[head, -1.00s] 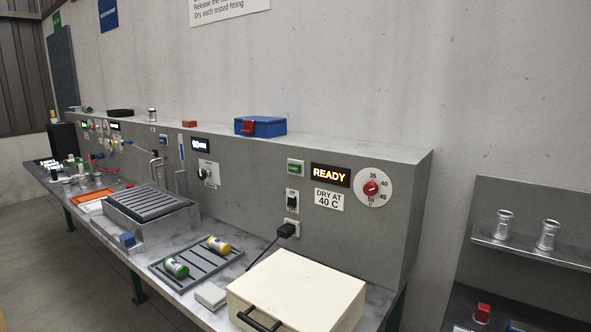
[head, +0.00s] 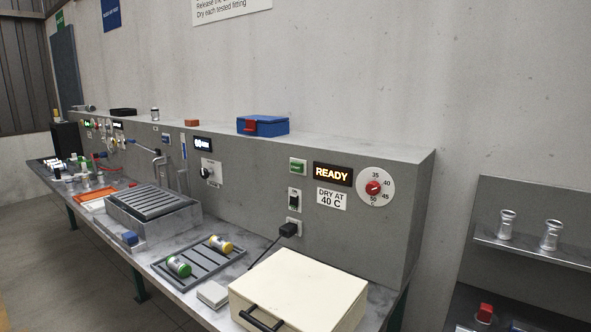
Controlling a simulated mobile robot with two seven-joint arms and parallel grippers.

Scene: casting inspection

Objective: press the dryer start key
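A small green key (head: 298,166) sits on the grey panel, left of a display (head: 332,174) that reads READY. A red-centred temperature dial (head: 374,188) is to the right of the display, and a sign (head: 332,199) below reads "DRY AT 40 C". A black switch (head: 294,200) is below the green key. The cream dryer box (head: 300,290) with a black handle stands closed on the bench in front. Neither of my grippers shows in the head view.
A rack tray (head: 168,283) holds a green-banded and a yellow-banded fitting. A black plug (head: 288,229) with a cable is in the panel above the dryer. A blue box (head: 275,126) sits on the panel's top ledge. A shelf (head: 545,250) with metal fittings is at right.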

